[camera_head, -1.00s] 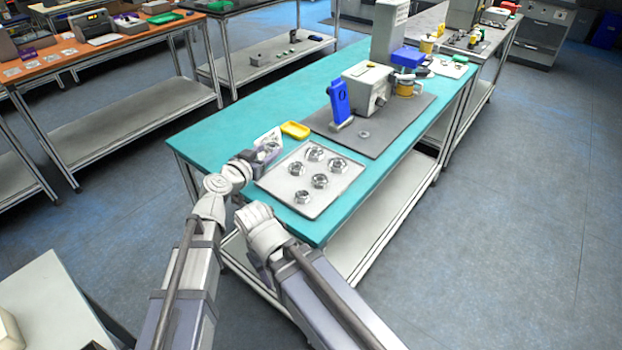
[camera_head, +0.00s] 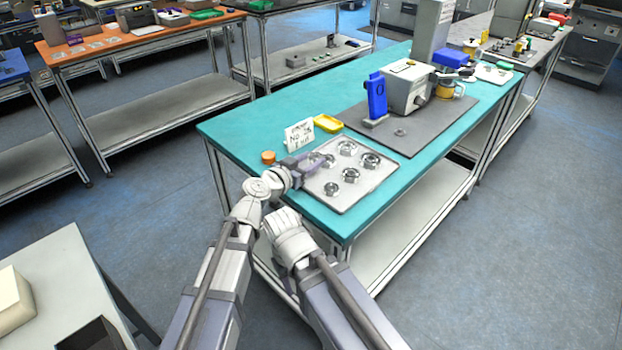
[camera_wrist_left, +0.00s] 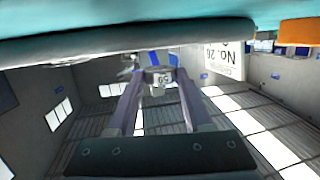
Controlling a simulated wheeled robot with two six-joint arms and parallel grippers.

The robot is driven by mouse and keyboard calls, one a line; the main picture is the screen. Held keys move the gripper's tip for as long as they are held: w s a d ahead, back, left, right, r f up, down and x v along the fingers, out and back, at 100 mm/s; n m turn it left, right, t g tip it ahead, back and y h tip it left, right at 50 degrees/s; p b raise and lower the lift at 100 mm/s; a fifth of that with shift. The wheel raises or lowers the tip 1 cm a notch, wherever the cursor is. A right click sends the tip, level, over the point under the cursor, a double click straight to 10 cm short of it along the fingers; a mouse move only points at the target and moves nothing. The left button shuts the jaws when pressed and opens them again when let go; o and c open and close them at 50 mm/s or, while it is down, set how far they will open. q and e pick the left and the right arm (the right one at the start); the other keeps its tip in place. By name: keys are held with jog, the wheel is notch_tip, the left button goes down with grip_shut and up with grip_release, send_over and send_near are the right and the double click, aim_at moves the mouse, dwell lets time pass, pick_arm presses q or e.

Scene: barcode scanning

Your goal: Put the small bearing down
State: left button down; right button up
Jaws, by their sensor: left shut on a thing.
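My left gripper (camera_head: 316,162) is at the left part of the grey tray (camera_head: 350,203), low over it. It is shut on the small bearing, which is hard to make out in the head view. In the left wrist view the two fingers converge on a small greyish thing (camera_wrist_left: 159,79) between their tips. Several shiny metal bearings (camera_head: 351,175) sit on the tray; one lies right by the left fingertips. My right arm is folded at the front edge of the table, and its gripper does not show.
A dark mat (camera_head: 420,138) holds a blue scanner (camera_head: 376,97), a grey machine (camera_head: 407,88) and a small ring (camera_head: 400,132).

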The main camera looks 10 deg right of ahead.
aim_at(295, 192)
pick_arm(q)
jog(key=shift+f+b, duration=1.8)
jog(key=shift+f, duration=0.1)
jog(key=shift+f, duration=0.15)
jog(key=shift+c, duration=1.5)
grip_release()
jog(key=shift+r, duration=0.2)
jog(key=shift+r, duration=0.15)
jog(key=p+v, duration=0.1)
jog(key=v, duration=0.6)
jog(key=shift+s+a, duration=0.15)
jog(key=shift+a, duration=0.05)
